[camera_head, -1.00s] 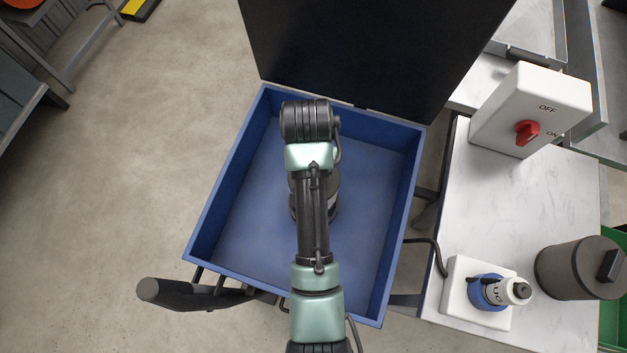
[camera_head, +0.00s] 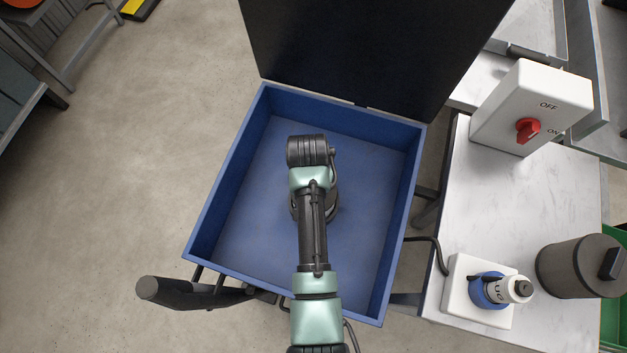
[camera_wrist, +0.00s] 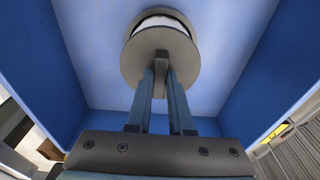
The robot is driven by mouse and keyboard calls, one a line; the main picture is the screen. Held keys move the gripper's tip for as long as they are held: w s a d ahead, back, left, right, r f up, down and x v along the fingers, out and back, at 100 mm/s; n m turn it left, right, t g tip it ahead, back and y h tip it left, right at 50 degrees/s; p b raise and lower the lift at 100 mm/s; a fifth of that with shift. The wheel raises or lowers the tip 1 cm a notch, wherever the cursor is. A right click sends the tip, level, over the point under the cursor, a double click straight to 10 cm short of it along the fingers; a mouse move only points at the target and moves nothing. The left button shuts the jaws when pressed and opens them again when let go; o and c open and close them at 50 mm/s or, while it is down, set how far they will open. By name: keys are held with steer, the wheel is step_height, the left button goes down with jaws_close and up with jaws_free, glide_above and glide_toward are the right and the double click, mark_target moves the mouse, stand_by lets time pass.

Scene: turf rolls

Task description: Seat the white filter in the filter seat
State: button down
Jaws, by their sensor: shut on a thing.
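My gripper (camera_wrist: 161,76) is shut on the upright knob of a round dark-grey cap in the wrist view. A white band shows at the cap's far edge, so I take the held piece to be the white filter (camera_wrist: 160,21). It is over the floor of a blue open box (camera_wrist: 86,60); I cannot tell whether it touches the floor. In the head view my arm hides my gripper and most of this piece; a dark edge of the filter (camera_head: 332,200) shows beside the arm. I cannot make out a filter seat; it may be hidden beneath.
The blue box's black lid (camera_head: 365,45) stands open at the back. On the white table (camera_head: 500,205) at right are a switch box (camera_head: 510,100) with a red knob, a white block (camera_head: 462,299) with a blue-ringed piece, and a dark canister (camera_head: 572,268).

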steer(key=c, duration=0.8)
jaws_free()
step_height(320, 180, up, 12)
steer(key=s+p, duration=0.1)
steer(key=w+r+n+t, duration=0.1)
steer(key=w+r+t, duration=0.35)
steer(key=r, duration=0.55)
steer(key=w+r+t, duration=0.4)
steer(key=w+r, duration=0.1)
steer(key=r, duration=0.5)
steer(key=w+r+n+t, duration=0.1)
steer(key=w+r+t, duration=0.35)
steer(key=r, duration=0.55)
step_height(320, 180, up, 16)
steer(key=s+r+n+t, duration=0.1)
steer(key=s+t, duration=0.1)
steer(key=t, duration=0.4)
steer(key=s+r+t, duration=0.2)
steer(key=s+r, duration=0.2)
steer(key=r, duration=0.1)
steer(key=s+r+t, duration=0.2)
steer(key=s+r, duration=0.2)
steer(key=r, duration=0.2)
steer(key=s+r+t, duration=0.3)
steer(key=s+r, duration=0.1)
steer(key=r, duration=0.1)
steer(key=shift+s+r+n, duration=0.2)
steer(key=shift+s+n, duration=0.05)
steer(key=shift+n, duration=0.05)
